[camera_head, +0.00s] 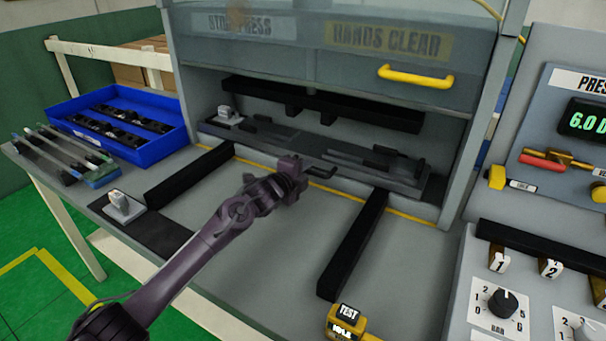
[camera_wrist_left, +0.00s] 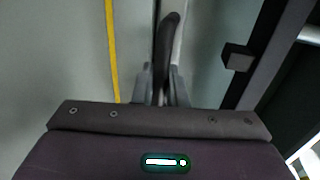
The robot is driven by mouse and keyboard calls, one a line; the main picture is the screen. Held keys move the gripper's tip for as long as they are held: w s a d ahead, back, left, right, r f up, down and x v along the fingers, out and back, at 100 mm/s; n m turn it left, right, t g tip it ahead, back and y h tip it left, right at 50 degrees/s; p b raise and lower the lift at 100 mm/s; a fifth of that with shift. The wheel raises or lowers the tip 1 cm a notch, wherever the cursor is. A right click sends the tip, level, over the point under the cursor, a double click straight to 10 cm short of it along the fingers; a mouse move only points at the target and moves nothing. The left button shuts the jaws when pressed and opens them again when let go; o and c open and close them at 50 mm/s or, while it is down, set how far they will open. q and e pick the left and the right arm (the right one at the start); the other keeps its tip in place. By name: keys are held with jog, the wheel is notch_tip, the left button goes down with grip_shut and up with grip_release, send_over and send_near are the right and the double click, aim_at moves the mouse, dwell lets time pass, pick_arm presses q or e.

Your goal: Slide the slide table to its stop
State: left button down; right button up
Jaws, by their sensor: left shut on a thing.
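The slide table (camera_head: 310,151) is a dark grey plate with black fixtures on it. It sits at the far end of two black rails (camera_head: 352,245), inside the press opening under a black upper bar (camera_head: 320,105). My left gripper (camera_head: 302,172) is at its front edge, shut on the dark handle (camera_head: 322,171). The left wrist view shows the handle (camera_wrist_left: 169,55) between the fingertips (camera_wrist_left: 162,85). The gripper hides part of the handle and the table's front edge. My right gripper is not in view.
A blue tray (camera_head: 176,139) of black parts and several strips lie at the left. A small clip stand (camera_head: 123,207) is at front left. A yellow TEST button box (camera_head: 345,324) is in front; a control panel (camera_head: 560,240) is at right. The bench between the rails is clear.

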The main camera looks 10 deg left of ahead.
pick_arm(q)
jog(key=shift+r, duration=0.1)
jog(key=shift+w+r, duration=0.1)
jog(key=c, duration=1.8)
grip_release()
jog(key=shift+o, duration=1.3)
jog(key=shift+w+d, duration=0.15)
jog(key=shift+w, duration=0.05)
jog(key=shift+f+b+v, duration=0.1)
jog(key=shift+b+v, duration=0.05)
jog(key=shift+v, duration=1.8)
jog(key=shift+f+b+v, duration=0.15)
jog(key=shift+v, duration=1.85)
jog(key=shift+r, duration=0.1)
